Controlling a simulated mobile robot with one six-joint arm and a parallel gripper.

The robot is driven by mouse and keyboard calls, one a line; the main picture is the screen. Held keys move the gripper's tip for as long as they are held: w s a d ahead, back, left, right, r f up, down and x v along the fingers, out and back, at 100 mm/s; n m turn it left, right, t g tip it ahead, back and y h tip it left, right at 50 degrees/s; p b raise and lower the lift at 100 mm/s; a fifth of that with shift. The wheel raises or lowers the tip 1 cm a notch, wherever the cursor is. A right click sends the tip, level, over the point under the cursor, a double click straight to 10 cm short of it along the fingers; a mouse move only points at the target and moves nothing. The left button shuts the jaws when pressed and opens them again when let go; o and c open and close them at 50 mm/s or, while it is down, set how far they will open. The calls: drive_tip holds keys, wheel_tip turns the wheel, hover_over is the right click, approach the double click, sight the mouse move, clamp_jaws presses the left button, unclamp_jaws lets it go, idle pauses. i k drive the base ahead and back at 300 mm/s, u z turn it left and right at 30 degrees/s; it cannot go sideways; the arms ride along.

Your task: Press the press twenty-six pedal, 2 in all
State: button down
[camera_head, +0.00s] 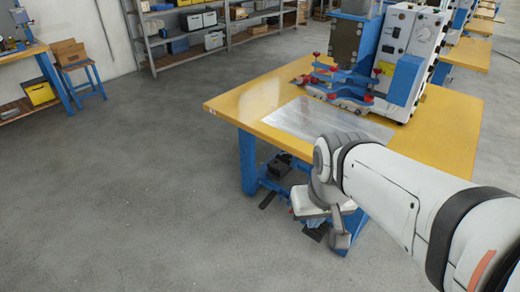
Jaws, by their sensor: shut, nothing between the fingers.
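A blue and white press machine (400,45) stands on a yellow-topped table (455,120); no number on it is readable. Under the table, dark pedal-like parts show near the floor, one at the left (267,200) and one lower right (315,232), partly hidden by my arm. I cannot tell which belongs to press twenty-six. My arm reaches in from the right, and its wrist bends down beside the table's front edge. My gripper (340,240) points down low in front of the table legs, close to the right dark part. It looks shut and empty; contact cannot be told.
Blue table legs (247,162) stand around the pedal area. More presses and yellow tables (468,54) run back at the right. Shelves (150,45) line the back wall. The grey floor at left is free.

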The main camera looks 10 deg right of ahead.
sight(274, 193)
drive_tip(key=z, duration=0.05)
drive_tip(key=i, duration=1)
